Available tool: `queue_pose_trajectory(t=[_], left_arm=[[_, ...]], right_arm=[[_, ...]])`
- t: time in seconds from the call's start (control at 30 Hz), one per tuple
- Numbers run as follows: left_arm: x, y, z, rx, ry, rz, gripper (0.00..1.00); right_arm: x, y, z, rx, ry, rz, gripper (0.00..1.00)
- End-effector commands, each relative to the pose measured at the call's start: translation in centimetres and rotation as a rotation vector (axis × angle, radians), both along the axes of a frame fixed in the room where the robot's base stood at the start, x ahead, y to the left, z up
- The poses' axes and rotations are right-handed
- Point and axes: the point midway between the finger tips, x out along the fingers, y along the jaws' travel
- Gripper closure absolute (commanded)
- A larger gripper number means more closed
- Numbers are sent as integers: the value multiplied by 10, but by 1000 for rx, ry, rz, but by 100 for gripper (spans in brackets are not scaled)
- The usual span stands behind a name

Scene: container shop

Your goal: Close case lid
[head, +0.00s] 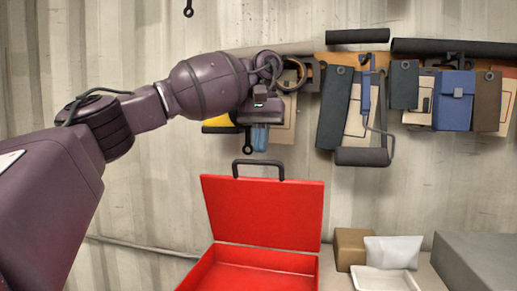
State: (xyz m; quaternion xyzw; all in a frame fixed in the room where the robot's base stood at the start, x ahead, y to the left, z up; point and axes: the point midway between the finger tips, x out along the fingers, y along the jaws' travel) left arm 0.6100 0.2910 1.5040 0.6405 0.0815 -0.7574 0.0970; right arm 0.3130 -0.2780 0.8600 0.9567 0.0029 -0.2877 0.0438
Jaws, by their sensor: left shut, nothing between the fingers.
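The red case (262,262) stands open at the bottom centre of the head view. Its lid (266,212) is raised and leans slightly back, with its inner face toward me. A black handle (259,163) sticks up from the lid's top edge. My left arm reaches in from the left, and my left gripper (248,146) points down just above the handle. It is shut and empty, and a gap shows between it and the handle. The lower part of the case is cut off by the picture's edge. My right gripper is not in view.
Right of the case are a brown box (351,248), a white packet (393,251), a white tray (384,279) and a grey block (478,262). Clipboards, pouches and a paint roller (362,156) hang on the corrugated wall behind.

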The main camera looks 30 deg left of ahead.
Motion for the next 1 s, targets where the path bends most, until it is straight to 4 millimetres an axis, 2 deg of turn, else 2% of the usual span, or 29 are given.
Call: queue_pose_trajectory(t=[0.3, 0.77, 1.0], left_arm=[[-16, -4, -9, 0, 0, 0, 100], [-18, -4, -10, 0, -2, 0, 100], [-16, -5, -13, 15, -59, -1, 100]], right_arm=[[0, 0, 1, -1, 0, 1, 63], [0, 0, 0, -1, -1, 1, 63], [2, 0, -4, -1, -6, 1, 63]])
